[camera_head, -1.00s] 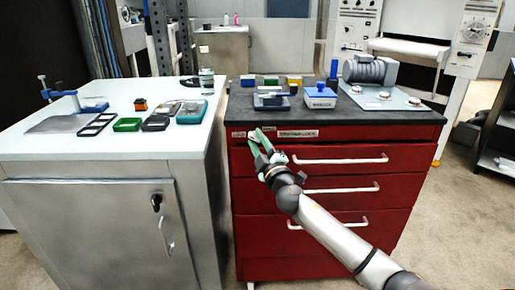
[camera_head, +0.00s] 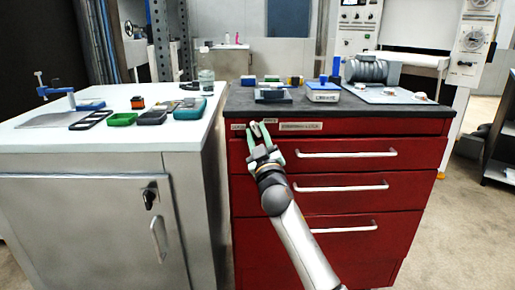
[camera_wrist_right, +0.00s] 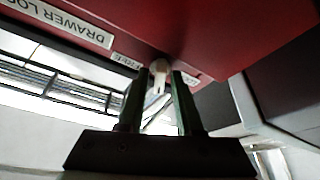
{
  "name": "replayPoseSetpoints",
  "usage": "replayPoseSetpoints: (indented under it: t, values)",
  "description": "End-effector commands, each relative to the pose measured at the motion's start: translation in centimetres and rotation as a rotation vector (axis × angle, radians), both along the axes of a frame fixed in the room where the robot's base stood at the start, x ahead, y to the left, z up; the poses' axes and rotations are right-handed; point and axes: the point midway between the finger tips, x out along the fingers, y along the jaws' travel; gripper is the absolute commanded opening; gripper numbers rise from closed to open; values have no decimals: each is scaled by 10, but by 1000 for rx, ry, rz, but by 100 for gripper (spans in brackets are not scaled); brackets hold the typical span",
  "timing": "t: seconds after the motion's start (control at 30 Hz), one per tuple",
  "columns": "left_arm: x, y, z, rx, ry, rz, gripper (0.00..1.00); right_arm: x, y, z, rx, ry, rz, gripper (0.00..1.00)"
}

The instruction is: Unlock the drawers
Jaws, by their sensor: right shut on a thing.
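The red drawer cabinet (camera_head: 340,165) stands right of centre in the head view, with its drawers closed. A small pale lock knob (camera_wrist_right: 158,72) sits below its top edge, among white labels; one long label (camera_wrist_right: 65,22) begins "DRAWER LO" and a small one (camera_wrist_right: 126,61) seems to read "FREE". My right gripper (camera_head: 262,130) reaches up to the lock, its green fingers on either side of the knob and shut on it. In the wrist view the right gripper (camera_wrist_right: 157,85) shows the knob between its fingertips. My left gripper is not in view.
A grey cabinet (camera_head: 85,225) with its own keyhole and handle stands to the left, trays and tools on its white top. The red cabinet's black top (camera_head: 400,112) holds small boxes, a scale (camera_head: 322,93) and a motor (camera_head: 368,70). White drawer handles (camera_head: 345,154) project from the front.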

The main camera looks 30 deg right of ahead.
Motion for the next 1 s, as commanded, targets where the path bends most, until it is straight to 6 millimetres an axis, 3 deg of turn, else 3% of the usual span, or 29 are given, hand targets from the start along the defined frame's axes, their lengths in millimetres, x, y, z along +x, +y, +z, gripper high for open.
replayPoseSetpoints:
  t: [0.03, 0.1, 0.33, 1.0]
  values:
    - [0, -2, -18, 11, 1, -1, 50, 1, 2, -9, 48, -28, 3, 0]
    - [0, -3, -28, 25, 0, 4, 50, 1, 2, -8, 102, -61, 3, 0]
    - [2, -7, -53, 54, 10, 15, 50, 2, 3, -6, 255, -153, 3, 0]
    - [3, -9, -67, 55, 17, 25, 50, 2, 3, -1, 421, -255, 1, 0]
